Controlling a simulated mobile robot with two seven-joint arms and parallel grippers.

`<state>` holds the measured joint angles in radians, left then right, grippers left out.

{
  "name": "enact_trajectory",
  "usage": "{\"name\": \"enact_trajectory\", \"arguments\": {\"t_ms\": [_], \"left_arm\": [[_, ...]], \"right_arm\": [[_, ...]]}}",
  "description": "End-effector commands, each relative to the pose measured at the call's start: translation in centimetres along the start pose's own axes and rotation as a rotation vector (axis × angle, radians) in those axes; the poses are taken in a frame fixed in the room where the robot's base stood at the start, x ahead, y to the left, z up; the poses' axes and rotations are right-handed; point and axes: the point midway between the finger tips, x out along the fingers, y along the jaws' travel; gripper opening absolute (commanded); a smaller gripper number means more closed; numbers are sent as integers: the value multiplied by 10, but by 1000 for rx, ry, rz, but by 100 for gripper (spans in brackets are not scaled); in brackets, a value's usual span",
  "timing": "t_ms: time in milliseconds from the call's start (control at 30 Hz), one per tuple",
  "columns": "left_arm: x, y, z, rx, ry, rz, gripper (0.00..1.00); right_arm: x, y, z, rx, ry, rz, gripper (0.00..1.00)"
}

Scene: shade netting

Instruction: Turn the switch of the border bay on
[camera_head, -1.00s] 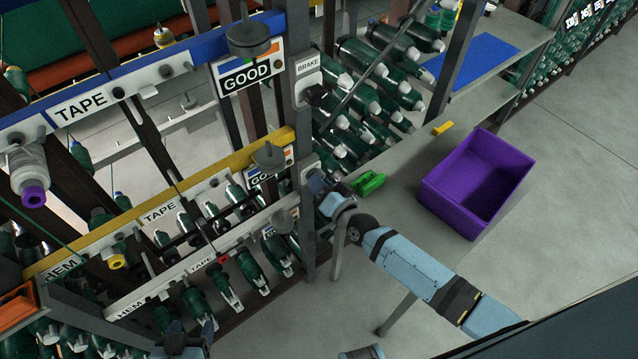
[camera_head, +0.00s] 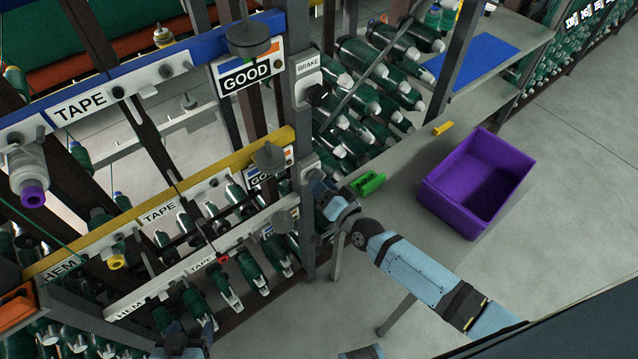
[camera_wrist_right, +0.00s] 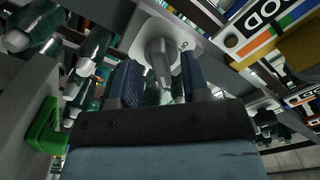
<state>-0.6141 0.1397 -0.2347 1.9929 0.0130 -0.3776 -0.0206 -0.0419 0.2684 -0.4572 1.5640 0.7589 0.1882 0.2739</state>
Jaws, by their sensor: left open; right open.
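A switch with a grey lever knob (camera_wrist_right: 160,58) on a white plate (camera_wrist_right: 138,32) shows in the right wrist view. In the head view a white plate (camera_head: 309,165) on the lower part of the grey post is mostly hidden behind my right gripper (camera_head: 321,190). My right gripper (camera_wrist_right: 160,84) is open, its two dark blue fingers on either side of the knob; I cannot tell whether they touch it. Its bay's name is not readable. An upper switch marked BRAKE (camera_head: 307,82) sits higher on the post. My left gripper (camera_head: 186,338) is open and empty at the bottom left.
A green clip-like object (camera_head: 369,184) lies on the grey bench beside my right gripper; it also shows in the wrist view (camera_wrist_right: 46,128). A purple bin (camera_head: 455,206) and yellow piece (camera_head: 443,128) are farther right. Rails with GOOD signs (camera_head: 250,74) and several green spools crowd the left.

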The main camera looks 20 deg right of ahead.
Motion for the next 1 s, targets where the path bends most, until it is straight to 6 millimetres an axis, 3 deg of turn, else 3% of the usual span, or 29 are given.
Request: {"name": "enact_trajectory", "arguments": {"t_ms": [300, 500, 700, 1000], "left_arm": [[4, 0, 6, 0, -1, 0, 65], [5, 0, 8, 0, 0, 0, 65], [6, 0, 9, 0, 0, 0, 65], [6, 0, 8, 0, 1, 0, 65]], "right_arm": [[-74, 2, 2, 2, -3, 2, 43], [-108, 1, 1, 0, -2, 1, 43], [-123, 0, 0, 1, -1, 1, 43], [-124, 0, 0, 1, -1, 1, 43]]}}
